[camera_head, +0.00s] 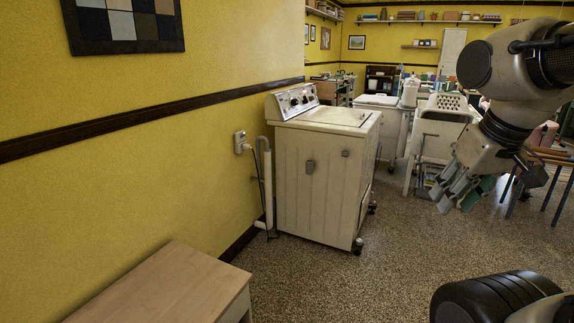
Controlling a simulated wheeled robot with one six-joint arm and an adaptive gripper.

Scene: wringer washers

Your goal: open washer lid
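A cream top-loading washer (315,185) stands against the yellow wall near the middle of the view. Its control panel (297,100) with knobs rises at the back left of its top. Its flat lid (335,116) lies closed on top. My gripper (457,194) hangs in the air to the right of the washer, apart from it, with its fingers pointing down and left. The fingers look spread, with nothing seen between them. A second white machine (377,100) with a flat top stands behind the washer.
A wooden bench (165,290) stands at the front left. A grey outlet box (240,142) and a white pipe (266,185) are on the wall side of the washer. Tables and chairs stand farther right.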

